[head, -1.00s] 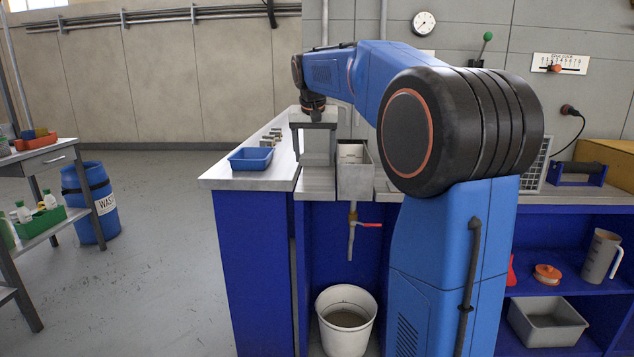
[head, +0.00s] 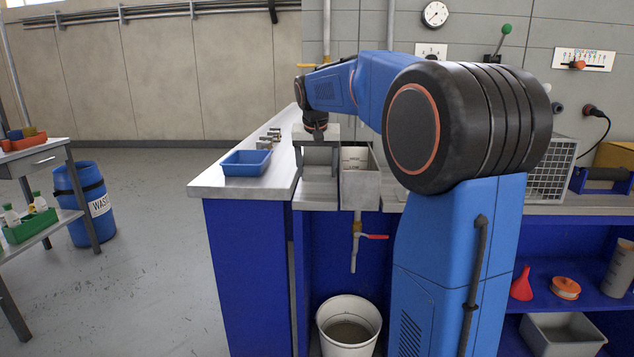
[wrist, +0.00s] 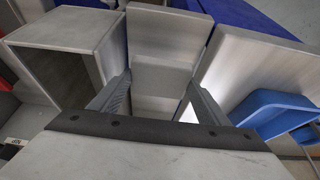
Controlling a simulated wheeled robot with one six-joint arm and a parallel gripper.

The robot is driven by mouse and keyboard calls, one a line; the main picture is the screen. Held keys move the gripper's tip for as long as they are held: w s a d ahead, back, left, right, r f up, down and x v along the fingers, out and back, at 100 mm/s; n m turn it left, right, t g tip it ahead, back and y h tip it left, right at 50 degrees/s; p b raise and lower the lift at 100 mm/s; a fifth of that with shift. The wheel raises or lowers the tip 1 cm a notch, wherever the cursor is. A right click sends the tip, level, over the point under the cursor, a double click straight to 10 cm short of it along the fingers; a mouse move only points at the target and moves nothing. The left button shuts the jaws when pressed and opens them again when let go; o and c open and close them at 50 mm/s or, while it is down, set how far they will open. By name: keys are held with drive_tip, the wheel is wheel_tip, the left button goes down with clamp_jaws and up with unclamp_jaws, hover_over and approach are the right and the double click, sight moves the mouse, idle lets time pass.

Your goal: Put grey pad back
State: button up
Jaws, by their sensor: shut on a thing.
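My gripper (head: 317,172) hangs fingers-down over a narrow metal ledge (head: 315,194) between the left bench and a steel tank. In the wrist view, its two fingers (wrist: 160,98) are shut on a light grey block, the grey pad (wrist: 165,76). The ledge also shows beyond the pad in the wrist view (wrist: 155,35). I cannot tell whether the pad touches the ledge. In the head view, the pad is hard to tell apart from the grey metal around it.
The open steel tank (head: 360,190), with a red-handled tap (head: 374,237), stands close to the right of my gripper. A blue tray (head: 246,163) and small metal parts (head: 268,140) sit on the left bench (head: 215,186). A white bucket (head: 348,325) stands below.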

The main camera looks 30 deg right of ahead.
sight(317, 180)
drive_tip(key=shift+f, duration=2.05)
drive_tip(key=shift+f, duration=0.15)
drive_tip(key=o, duration=0.9)
drive_tip(key=shift+o, duration=0.2)
drive_tip(key=v, duration=1.2)
drive_tip(key=shift+r, duration=0.25)
drive_tip(key=shift+s, duration=0.1)
